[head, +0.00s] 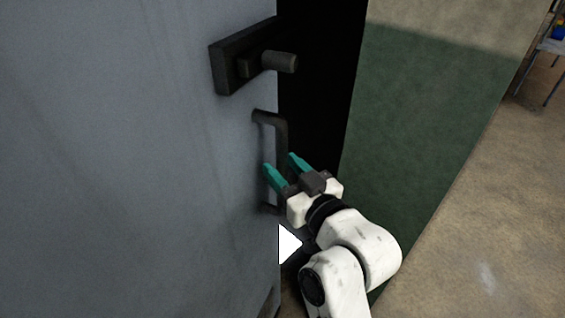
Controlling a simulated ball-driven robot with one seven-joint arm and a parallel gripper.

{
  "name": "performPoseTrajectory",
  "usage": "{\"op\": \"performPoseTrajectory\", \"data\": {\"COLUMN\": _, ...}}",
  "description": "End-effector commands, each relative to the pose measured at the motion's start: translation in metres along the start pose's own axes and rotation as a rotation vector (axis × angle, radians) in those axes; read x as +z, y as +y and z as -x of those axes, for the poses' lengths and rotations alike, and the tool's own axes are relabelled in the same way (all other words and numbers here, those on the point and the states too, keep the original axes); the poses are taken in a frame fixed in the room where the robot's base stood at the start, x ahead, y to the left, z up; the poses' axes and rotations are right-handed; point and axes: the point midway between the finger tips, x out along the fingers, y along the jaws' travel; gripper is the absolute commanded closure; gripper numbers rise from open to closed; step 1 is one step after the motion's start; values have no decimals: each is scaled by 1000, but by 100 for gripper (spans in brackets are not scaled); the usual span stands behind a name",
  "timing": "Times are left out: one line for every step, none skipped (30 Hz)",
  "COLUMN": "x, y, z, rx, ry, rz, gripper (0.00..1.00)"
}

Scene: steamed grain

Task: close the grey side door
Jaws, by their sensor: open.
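The grey side door (120,160) fills the left of the head view. It stands ajar, with a dark gap between its edge and the green and beige wall. A dark handle bar (270,118) is mounted upright near the door's edge, below a black lock plate (232,65) with a short knob. My gripper (282,168) has teal fingers and is open. Its fingers are at the handle bar, one on each side of it in the picture. Whether they touch the bar cannot be told. The lower part of the bar is partly hidden behind my gripper.
The green and beige wall (420,130) stands right of the dark opening. Bare brown floor (490,220) lies to the right and looks clear. A small table or rack with a blue item stands at the far top right. A white arrow shape shows left of my arm.

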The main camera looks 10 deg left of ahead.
Motion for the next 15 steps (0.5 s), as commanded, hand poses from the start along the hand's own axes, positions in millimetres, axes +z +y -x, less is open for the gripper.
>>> {"op": "performPoseTrajectory", "data": {"x": 0, "y": 0, "z": -5, "rx": -1, "ry": -1, "rz": 0, "gripper": 54}}
{"op": "performPoseTrajectory", "data": {"x": 0, "y": 0, "z": -7, "rx": -1, "ry": -1, "rz": 0, "gripper": 54}}
{"op": "performPoseTrajectory", "data": {"x": 0, "y": 0, "z": -9, "rx": -1, "ry": -1, "rz": 0, "gripper": 54}}
{"op": "performPoseTrajectory", "data": {"x": 0, "y": 0, "z": -10, "rx": -1, "ry": -1, "rz": 0, "gripper": 54}}
{"op": "performPoseTrajectory", "data": {"x": 0, "y": 0, "z": -11, "rx": -1, "ry": -1, "rz": 0, "gripper": 54}}
{"op": "performPoseTrajectory", "data": {"x": 0, "y": 0, "z": -12, "rx": -1, "ry": -2, "rz": 0, "gripper": 54}}
{"op": "performPoseTrajectory", "data": {"x": 0, "y": 0, "z": -12, "rx": 0, "ry": -2, "rz": 0, "gripper": 54}}
{"op": "performPoseTrajectory", "data": {"x": 0, "y": 0, "z": -12, "rx": 0, "ry": -1, "rz": 0, "gripper": 54}}
{"op": "performPoseTrajectory", "data": {"x": 1, "y": 0, "z": -12, "rx": 0, "ry": -1, "rz": 0, "gripper": 54}}
{"op": "performPoseTrajectory", "data": {"x": 1, "y": 0, "z": -12, "rx": 0, "ry": -1, "rz": 0, "gripper": 54}}
{"op": "performPoseTrajectory", "data": {"x": 1, "y": 0, "z": -12, "rx": 0, "ry": -1, "rz": 0, "gripper": 54}}
{"op": "performPoseTrajectory", "data": {"x": 1, "y": 0, "z": -12, "rx": 0, "ry": -1, "rz": 0, "gripper": 54}}
{"op": "performPoseTrajectory", "data": {"x": 1, "y": 0, "z": -12, "rx": 0, "ry": -1, "rz": 0, "gripper": 54}}
{"op": "performPoseTrajectory", "data": {"x": 1, "y": 0, "z": -12, "rx": 0, "ry": -1, "rz": 0, "gripper": 56}}
{"op": "performPoseTrajectory", "data": {"x": 1, "y": 0, "z": -12, "rx": 0, "ry": -1, "rz": 0, "gripper": 60}}
